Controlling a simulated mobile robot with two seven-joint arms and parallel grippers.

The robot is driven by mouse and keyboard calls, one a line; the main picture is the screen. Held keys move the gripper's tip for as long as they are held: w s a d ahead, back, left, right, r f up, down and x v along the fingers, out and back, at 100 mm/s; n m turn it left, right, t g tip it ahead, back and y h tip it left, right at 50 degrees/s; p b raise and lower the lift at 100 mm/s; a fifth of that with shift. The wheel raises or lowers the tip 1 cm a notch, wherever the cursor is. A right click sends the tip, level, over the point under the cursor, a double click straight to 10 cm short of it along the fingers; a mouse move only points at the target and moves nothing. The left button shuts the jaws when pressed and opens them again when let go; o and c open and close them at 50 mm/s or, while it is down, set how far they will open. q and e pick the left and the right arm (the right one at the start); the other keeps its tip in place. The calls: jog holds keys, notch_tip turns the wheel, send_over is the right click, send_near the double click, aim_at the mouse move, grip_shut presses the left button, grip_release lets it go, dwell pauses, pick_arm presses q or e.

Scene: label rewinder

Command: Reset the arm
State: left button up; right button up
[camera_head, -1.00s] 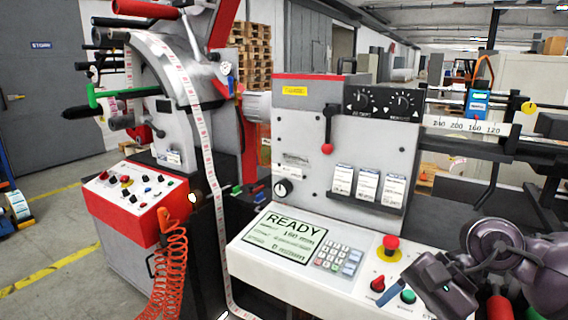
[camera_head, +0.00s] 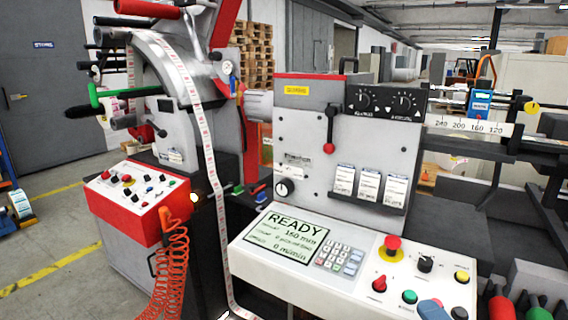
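Neither of my grippers shows in the head view, and no link of my arms can be made out for sure. The label rewinder stands across the view. On its left part a grey curved guide arm (camera_head: 168,62) carries a printed label strip (camera_head: 208,150) that runs down to the floor side. A red lever (camera_head: 226,22) rises above it. A green-handled bar (camera_head: 125,94) sticks out to the left. On the upright panel a red-knobbed lever (camera_head: 329,147) hangs down. The display (camera_head: 287,238) reads READY.
A sloped console (camera_head: 350,265) has a keypad, a red emergency button (camera_head: 392,244) and several knobs. A blue-grey rounded piece (camera_head: 432,310) lies at the bottom edge. A red control box (camera_head: 125,208) with an orange coiled cable (camera_head: 172,265) is at left. Open floor lies far left.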

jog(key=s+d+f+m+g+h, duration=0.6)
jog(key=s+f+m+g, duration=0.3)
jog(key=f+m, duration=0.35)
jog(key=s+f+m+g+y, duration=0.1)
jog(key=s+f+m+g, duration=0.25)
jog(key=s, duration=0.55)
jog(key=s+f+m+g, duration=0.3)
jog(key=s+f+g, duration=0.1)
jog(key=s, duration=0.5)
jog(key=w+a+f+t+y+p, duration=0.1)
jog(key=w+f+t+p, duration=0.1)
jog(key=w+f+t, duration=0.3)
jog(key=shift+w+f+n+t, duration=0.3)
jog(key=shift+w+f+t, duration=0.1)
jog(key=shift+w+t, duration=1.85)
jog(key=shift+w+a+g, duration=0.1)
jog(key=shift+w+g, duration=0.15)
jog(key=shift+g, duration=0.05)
